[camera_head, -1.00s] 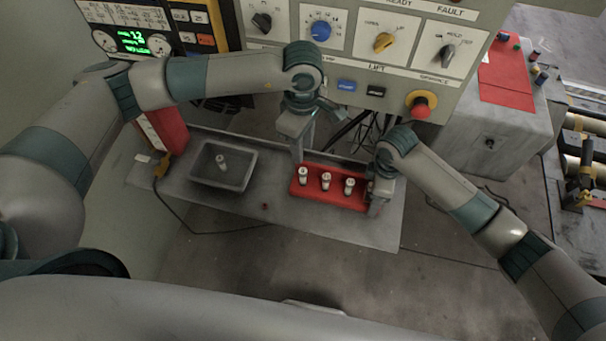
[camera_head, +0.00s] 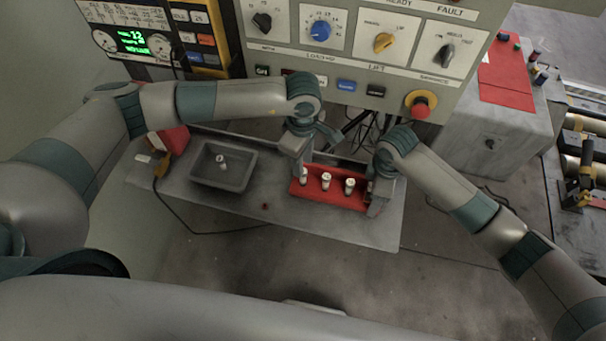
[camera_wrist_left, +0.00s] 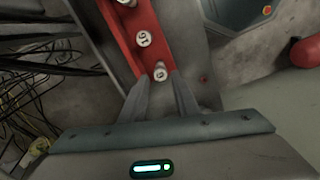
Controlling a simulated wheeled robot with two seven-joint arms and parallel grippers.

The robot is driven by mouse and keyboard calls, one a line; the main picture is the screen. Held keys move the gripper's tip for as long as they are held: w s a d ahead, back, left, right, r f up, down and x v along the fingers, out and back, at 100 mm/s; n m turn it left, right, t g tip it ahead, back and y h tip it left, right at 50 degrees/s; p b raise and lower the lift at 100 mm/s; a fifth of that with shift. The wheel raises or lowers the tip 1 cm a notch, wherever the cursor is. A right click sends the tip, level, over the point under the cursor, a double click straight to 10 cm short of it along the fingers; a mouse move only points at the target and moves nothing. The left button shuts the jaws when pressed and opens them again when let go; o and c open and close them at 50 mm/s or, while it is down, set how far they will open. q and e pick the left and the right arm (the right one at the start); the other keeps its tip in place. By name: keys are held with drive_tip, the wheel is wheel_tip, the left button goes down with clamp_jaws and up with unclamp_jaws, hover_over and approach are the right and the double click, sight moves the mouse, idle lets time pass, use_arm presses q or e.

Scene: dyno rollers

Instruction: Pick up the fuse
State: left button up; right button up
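A red block (camera_head: 325,199) on the shelf holds three white, upright fuses: the left one (camera_head: 304,177), the middle one (camera_head: 326,181) and the right one (camera_head: 350,185). Another white fuse (camera_head: 222,163) is in the grey tray (camera_head: 233,185). My left gripper (camera_head: 298,176) points down at the block's left end, by the left fuse. In the left wrist view, the left gripper (camera_wrist_left: 159,80) has its fingers apart, with the nearest fuse (camera_wrist_left: 160,72) between or just beyond the tips. Contact is not visible. My right gripper (camera_head: 376,205) is at the block's right end; its finger gap is unclear.
The grey shelf (camera_head: 270,222) has bare room in front of the block and a small red item (camera_head: 265,206). The control panel (camera_head: 350,30) with knobs and a red stop button (camera_head: 420,106) stands behind. Cables hang beneath the panel.

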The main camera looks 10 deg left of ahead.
sight(303, 177)
use_arm(q)
drive_tip(key=shift+f, duration=2.6)
clamp_jaws()
